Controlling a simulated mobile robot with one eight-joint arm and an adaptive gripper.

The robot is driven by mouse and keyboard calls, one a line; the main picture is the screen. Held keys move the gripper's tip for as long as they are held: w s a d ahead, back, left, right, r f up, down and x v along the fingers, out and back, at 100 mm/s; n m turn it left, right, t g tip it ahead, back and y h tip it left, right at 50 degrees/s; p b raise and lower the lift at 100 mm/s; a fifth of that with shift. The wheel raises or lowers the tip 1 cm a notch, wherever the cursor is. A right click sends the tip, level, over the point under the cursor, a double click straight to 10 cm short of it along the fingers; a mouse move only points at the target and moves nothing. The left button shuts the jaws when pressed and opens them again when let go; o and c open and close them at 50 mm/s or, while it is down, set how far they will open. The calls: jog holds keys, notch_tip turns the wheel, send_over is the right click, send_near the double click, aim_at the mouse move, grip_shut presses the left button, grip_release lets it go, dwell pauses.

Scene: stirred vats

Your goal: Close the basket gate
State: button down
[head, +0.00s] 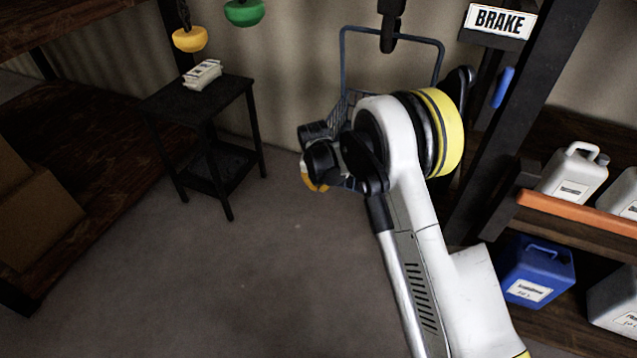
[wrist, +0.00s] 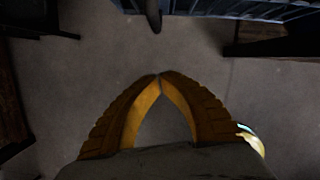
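The basket (head: 345,105) is a blue-grey wire mesh with a tall tubular frame (head: 391,34), against the back wall in the head view. My arm covers most of it. Dark bars (wrist: 245,8), apparently of the basket, cross the top edge of the wrist view. I cannot make out the gate or how far open it is. My gripper (head: 312,180) hangs in front of and below the basket, its yellow fingers partly hidden by my wrist. In the wrist view my gripper (wrist: 159,76) has its fingertips together, with nothing between them, above the bare floor.
A dark rounded rod (wrist: 153,14) hangs at the wrist view's top. A small black table (head: 205,105) with white papers stands left. A dark hook-like part (head: 390,22) hangs before the basket frame. Front floor is clear.

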jog(key=shift+w+d+f+b, duration=0.1)
jog(key=shift+w+f+b, duration=0.3)
jog(key=shift+w, duration=0.35)
jog(key=shift+w+d+f+b, duration=0.1)
jog(key=shift+w+f+b, duration=0.25)
jog(key=shift+w, duration=0.4)
jog(key=shift+w+d+f+b, duration=0.1)
jog(key=shift+w+f+b, duration=0.3)
jog(key=shift+w, duration=0.35)
jog(key=shift+w+d+m, duration=0.1)
jog(key=shift+w+m, duration=0.6)
jog(key=shift+w, duration=0.45)
jog(key=shift+r, duration=0.1)
